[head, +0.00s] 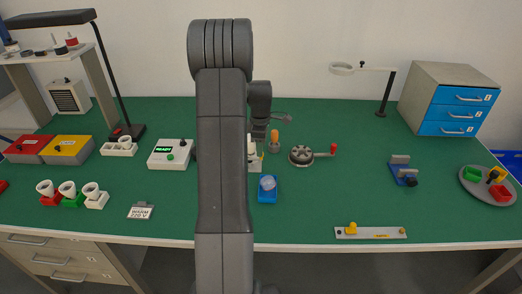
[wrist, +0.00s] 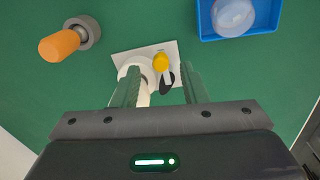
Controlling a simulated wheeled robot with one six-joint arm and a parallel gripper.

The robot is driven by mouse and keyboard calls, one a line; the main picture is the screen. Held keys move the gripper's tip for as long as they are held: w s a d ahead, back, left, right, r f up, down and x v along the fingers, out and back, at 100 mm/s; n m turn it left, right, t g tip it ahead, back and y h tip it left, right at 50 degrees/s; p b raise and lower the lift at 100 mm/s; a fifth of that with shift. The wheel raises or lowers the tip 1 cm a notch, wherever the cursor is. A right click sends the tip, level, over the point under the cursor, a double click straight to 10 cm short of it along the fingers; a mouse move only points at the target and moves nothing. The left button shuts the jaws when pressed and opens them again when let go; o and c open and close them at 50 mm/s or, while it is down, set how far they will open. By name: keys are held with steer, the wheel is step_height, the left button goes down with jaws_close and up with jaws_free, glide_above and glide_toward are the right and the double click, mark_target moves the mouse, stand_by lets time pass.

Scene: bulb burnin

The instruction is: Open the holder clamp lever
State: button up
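The lamp holder (wrist: 135,62) is a white round body on a pale plate, and it sits below my gripper in the wrist view. A small lever with a yellow tip (wrist: 160,61) stands on the plate beside the white body, between the lines of my two fingers. A black part beside the lever is partly hidden. My gripper (wrist: 161,72) is open, its fingers apart with nothing clearly held. I cannot tell whether the fingers touch the lever. In the head view, the holder (head: 253,152) is partly hidden behind my arm, and my gripper (head: 258,135) is just above it.
A blue tray (head: 268,197) with a clear bulb (head: 267,183) stands in front of the holder. An orange-handled tool (head: 274,135) in a grey base stands close on the right. A round dark fixture (head: 302,155) with a red knob is farther right.

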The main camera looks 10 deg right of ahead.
step_height(320, 180, up, 12)
steer(key=shift+s+f+b, duration=0.25)
steer(key=shift+b, duration=0.1)
steer(key=shift+a, duration=0.1)
steer(key=f, duration=0.9)
steer(key=f+p, duration=0.1)
steer(key=f, duration=0.4)
steer(key=shift+w, duration=0.3)
steer(key=shift+r, duration=0.15)
